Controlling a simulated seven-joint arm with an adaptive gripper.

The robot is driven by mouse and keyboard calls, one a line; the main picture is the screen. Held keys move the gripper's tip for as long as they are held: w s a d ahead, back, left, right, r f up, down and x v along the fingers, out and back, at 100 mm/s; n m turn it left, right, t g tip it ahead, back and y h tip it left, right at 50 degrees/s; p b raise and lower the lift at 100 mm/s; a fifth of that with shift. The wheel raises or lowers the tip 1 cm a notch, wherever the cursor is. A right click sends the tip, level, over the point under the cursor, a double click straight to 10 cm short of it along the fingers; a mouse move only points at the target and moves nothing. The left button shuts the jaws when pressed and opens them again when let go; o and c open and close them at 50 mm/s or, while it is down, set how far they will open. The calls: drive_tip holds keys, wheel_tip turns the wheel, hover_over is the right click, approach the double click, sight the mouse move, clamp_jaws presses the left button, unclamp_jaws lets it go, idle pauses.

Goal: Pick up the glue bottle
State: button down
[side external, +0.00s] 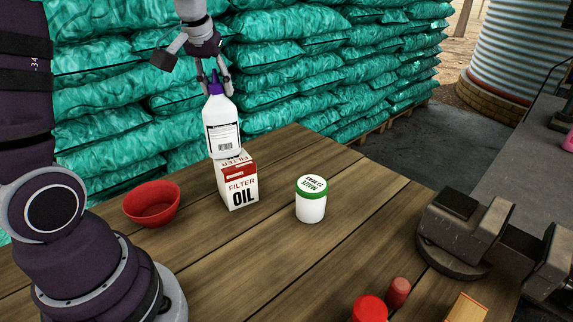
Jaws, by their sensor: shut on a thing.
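A white glue bottle (222,127) with a purple cap and a printed label hangs upright from my gripper (213,88). My gripper comes from above and is shut on the bottle at its cap and top. The bottle's lower end overlaps the top of a red and white oil filter box (238,187) in the picture. I cannot tell whether the bottle touches the box or is held in front of or behind it.
A red bowl (152,203) stands left of the box, and a green-lidded white jar (311,200) stands right. A vise (462,230) sits at the right. Red items (370,308) lie at the front edge. Stacked green sacks (290,60) rise behind the wooden table (275,255).

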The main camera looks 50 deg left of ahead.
drive_tip(key=v, duration=0.3)
drive_tip(key=shift+w+a+r, duration=0.15)
drive_tip(key=shift+r, duration=0.25)
drive_tip(key=s+d+r+n+g+y, duration=0.1)
drive_tip(key=s+d+n, duration=0.1)
drive_tip(key=s+d, duration=0.35)
drive_tip(key=s+d+r+n, duration=0.1)
drive_tip(key=s+d+n, duration=0.15)
drive_tip(key=s, duration=0.55)
drive_tip(key=shift+w+a+f, duration=0.9)
drive_tip(key=shift+w+a, duration=0.05)
drive_tip(key=shift+w, duration=1.4)
drive_tip(key=shift+w+a+f, duration=0.85)
drive_tip(key=shift+w+a, duration=0.1)
drive_tip(key=shift+w, duration=1.4)
drive_tip(key=shift+w+a+f, duration=0.9)
drive_tip(key=shift+w+a, duration=0.05)
drive_tip(key=shift+w, duration=1.45)
drive_tip(key=shift+f, duration=0.1)
drive_tip(key=c, duration=0.8)
unclamp_jaws()
